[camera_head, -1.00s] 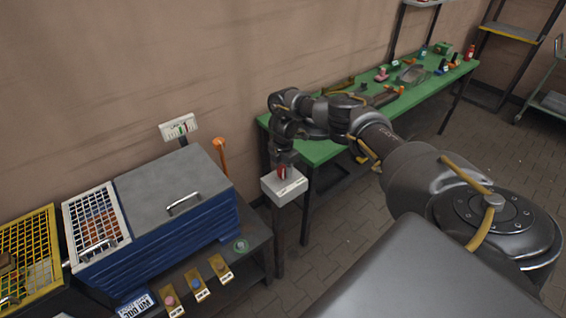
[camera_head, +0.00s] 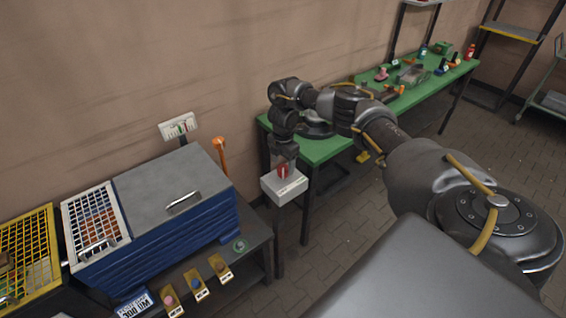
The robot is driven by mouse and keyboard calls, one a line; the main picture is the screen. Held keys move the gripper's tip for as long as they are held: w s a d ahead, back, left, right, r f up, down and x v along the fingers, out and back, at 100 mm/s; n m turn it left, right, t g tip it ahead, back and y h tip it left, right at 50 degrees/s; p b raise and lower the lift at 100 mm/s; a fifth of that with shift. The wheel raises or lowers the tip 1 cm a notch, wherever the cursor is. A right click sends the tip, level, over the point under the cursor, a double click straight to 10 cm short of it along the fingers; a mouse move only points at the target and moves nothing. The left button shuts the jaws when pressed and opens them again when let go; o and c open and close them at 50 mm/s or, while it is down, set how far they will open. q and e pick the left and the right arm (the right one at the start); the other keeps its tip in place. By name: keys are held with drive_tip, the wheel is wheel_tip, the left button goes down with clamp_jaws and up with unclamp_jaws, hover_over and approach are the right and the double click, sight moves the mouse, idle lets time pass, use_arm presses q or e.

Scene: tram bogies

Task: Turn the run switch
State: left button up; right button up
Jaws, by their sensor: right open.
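The run switch is a red knob (camera_head: 283,171) on top of a pale grey box (camera_head: 285,188) that stands on a dark post. My right gripper (camera_head: 284,164) points down right at the red knob, with its fingers open around or just above it. I cannot tell whether the fingers touch the knob. The gripper partly hides the knob. My left gripper does not show.
A green workbench (camera_head: 322,150) with several small items runs along the wall behind my right arm. To the left, a blue machine with a grey lid (camera_head: 172,190) stands on a dark table beside an orange lever (camera_head: 220,150).

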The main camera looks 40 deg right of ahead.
sight(283, 168)
wheel_tip(283, 168, up, 8)
drive_tip(key=p, duration=0.1)
idle(0.7)
